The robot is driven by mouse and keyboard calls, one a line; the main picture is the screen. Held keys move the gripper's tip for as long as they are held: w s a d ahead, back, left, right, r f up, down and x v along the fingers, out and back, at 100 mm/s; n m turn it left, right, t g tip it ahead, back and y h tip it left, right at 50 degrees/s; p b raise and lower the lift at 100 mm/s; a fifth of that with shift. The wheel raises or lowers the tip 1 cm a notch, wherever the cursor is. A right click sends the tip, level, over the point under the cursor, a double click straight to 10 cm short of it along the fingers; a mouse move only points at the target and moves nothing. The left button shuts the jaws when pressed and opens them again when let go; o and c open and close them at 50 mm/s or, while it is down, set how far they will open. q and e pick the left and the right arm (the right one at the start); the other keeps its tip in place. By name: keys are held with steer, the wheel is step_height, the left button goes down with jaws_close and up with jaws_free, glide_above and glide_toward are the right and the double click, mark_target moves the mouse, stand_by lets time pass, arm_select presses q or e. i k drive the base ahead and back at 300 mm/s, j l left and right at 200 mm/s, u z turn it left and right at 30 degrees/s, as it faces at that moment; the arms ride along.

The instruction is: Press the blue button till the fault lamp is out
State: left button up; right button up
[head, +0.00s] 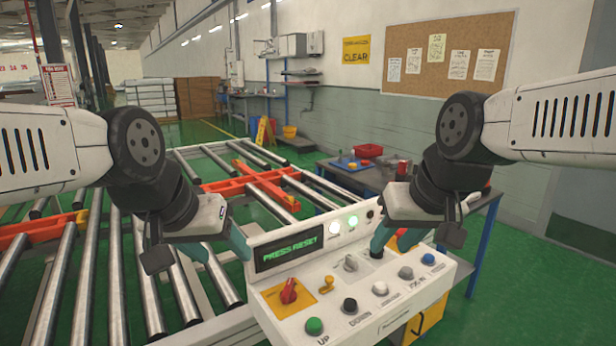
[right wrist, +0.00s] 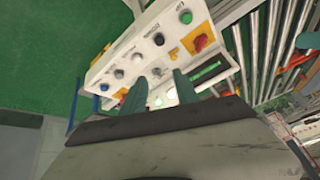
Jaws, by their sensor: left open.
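A white control panel (head: 330,303) carries a row of buttons. The blue button (head: 428,259) is at its right end; it also shows in the right wrist view (right wrist: 104,87). The display (head: 289,252) reads PRESS RESET. On the upright face, a white lamp (head: 334,228) and a green lamp (head: 352,221) are lit; a third lamp (head: 370,214) looks dark. I cannot read which is the fault lamp. My right gripper (right wrist: 158,77) is open over the panel's middle, left of the blue button. My left gripper (head: 240,245) is open beside the panel's left end, apart from the buttons.
A red knob (head: 289,290) on a yellow plate, a green UP button (head: 314,326), and black, white and grey buttons share the panel. A yellow-plated red control is partly hidden behind my right gripper. A roller conveyor (head: 75,290) lies left; a workbench (head: 345,180) stands behind.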

mark_target(429, 259)
steer(key=z, duration=1)
